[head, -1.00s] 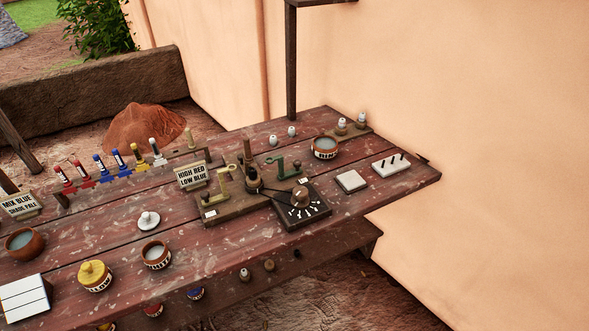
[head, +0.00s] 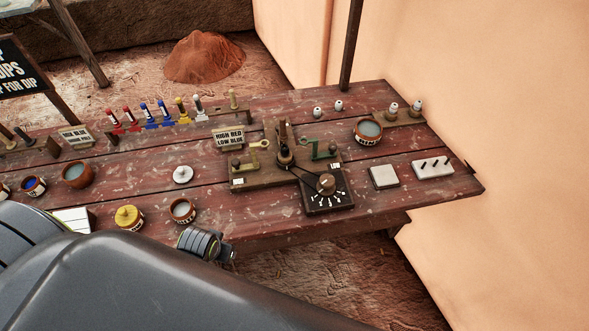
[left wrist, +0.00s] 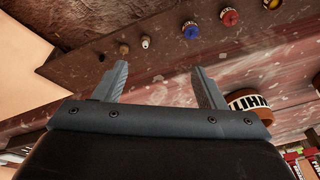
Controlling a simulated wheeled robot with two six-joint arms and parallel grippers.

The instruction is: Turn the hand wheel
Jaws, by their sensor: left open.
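A round brown knob (head: 326,183) stands on a dark square base (head: 330,203) with white marks, at the table's front edge in the head view. It is the likeliest hand wheel, but I cannot be sure. A dark belt or rod seems to link it to a dark upright spindle (head: 285,157) on a wooden board (head: 258,180) behind it. My left arm fills the lower left of the head view, and its gripper cannot be made out there. My right gripper is out of view.
Small knobs (left wrist: 146,43) and coloured caps (left wrist: 190,32) sit along a ledge. A pale wall closes off the right side.

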